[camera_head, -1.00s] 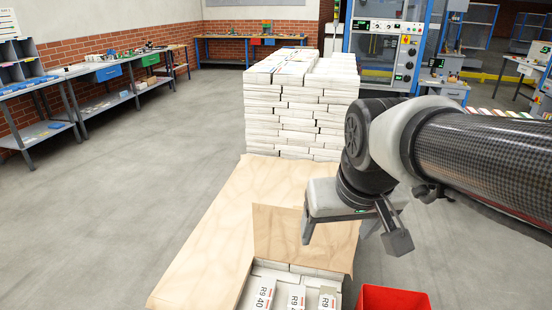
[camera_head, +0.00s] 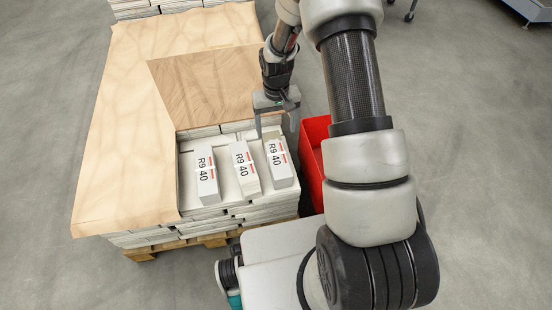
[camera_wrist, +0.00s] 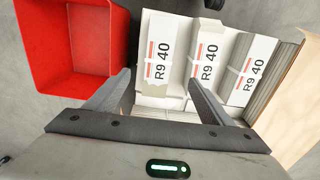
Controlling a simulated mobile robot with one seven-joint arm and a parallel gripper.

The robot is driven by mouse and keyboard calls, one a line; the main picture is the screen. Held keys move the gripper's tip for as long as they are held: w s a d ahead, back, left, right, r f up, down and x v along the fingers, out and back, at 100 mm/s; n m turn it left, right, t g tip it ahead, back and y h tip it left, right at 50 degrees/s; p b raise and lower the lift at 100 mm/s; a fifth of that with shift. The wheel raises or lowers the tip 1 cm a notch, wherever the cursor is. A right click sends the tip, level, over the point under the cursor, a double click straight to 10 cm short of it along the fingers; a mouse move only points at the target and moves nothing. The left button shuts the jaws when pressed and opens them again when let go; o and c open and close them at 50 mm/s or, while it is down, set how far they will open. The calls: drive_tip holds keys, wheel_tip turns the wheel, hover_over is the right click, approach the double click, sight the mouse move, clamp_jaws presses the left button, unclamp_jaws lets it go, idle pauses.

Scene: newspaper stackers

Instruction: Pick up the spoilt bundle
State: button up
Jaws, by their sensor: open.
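Three white bundles marked "R9 40" with red stripes lie side by side on the stack: the left one (camera_head: 206,177), the middle one (camera_head: 245,169) and the right one (camera_head: 279,163). I cannot tell for sure which is spoilt. My gripper (camera_head: 276,132) is open and empty above the far end of the right bundle. In the wrist view that bundle (camera_wrist: 162,50) lies beyond the open fingers (camera_wrist: 160,82), lined up with the gap between them. The middle bundle (camera_wrist: 207,62) and the left bundle (camera_wrist: 250,70) lie to its right there.
A red bin (camera_head: 312,140) stands right beside the stack, close to the gripper; it also shows in the wrist view (camera_wrist: 72,88). Brown sheets (camera_head: 135,130) cover the left and back of the stack, which sits on a wooden pallet (camera_head: 143,254). Floor to the left is clear.

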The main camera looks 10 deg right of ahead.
drive_tip(key=b, duration=0.3)
hover_over(277, 154)
drive_tip(key=f, duration=1)
drive_tip(key=shift+s+a+f, duration=0.1)
drive_tip(key=shift+s+a, duration=0.1)
drive_tip(key=shift+w+d+f+b, duration=0.15)
drive_tip(key=shift+f+b, duration=0.3)
drive_tip(key=shift+f, duration=1)
drive_tip(key=shift+w+f+b, duration=0.1)
drive_tip(key=shift+f+b, duration=0.35)
drive_tip(key=shift+f, duration=1)
drive_tip(key=shift+c, duration=0.3)
drive_tip(key=c, duration=1.8)
drive_tip(key=shift+r, duration=0.1)
clamp_jaws()
